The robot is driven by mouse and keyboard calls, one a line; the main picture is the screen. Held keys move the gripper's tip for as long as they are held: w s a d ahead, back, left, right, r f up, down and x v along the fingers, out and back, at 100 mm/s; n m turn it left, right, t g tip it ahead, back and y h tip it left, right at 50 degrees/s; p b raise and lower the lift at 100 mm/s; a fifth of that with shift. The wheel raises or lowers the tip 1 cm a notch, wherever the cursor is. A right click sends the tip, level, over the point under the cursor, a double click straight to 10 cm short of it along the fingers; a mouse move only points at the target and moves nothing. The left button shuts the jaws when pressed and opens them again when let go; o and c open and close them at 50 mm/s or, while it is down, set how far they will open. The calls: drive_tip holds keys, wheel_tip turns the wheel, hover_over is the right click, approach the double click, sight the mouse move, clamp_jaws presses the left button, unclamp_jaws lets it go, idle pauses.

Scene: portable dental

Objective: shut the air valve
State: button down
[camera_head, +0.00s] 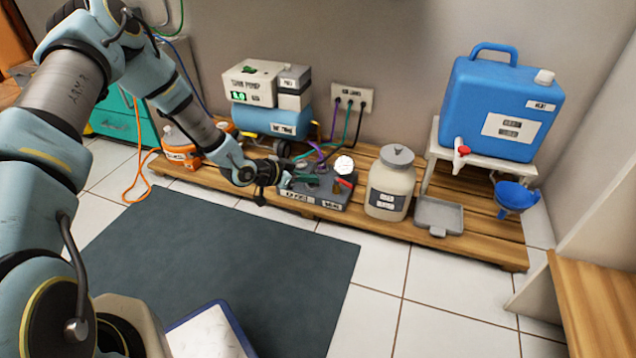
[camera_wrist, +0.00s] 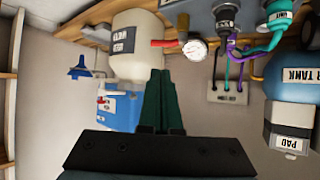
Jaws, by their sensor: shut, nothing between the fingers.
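A red lever (camera_head: 346,183) on a brass fitting sits at the right of a grey manifold block (camera_head: 318,198), beside a round white gauge (camera_head: 344,165). In the wrist view the red lever (camera_wrist: 164,43) sticks out sideways from the brass body (camera_wrist: 183,24), next to the gauge (camera_wrist: 195,50). I cannot read a label naming it the air valve. My gripper (camera_head: 287,179) is by the left part of the block. In the wrist view its dark green fingers (camera_wrist: 160,74) are together and empty, with the lever beyond their tips; I see no contact.
A blue water container (camera_head: 500,105) is on a stand.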

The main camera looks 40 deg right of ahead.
drive_tip(key=b, duration=0.6)
approach(347, 185)
drive_tip(key=x, duration=0.6)
drive_tip(key=shift+f, duration=0.2)
drive_tip(key=shift+s+r, duration=0.1)
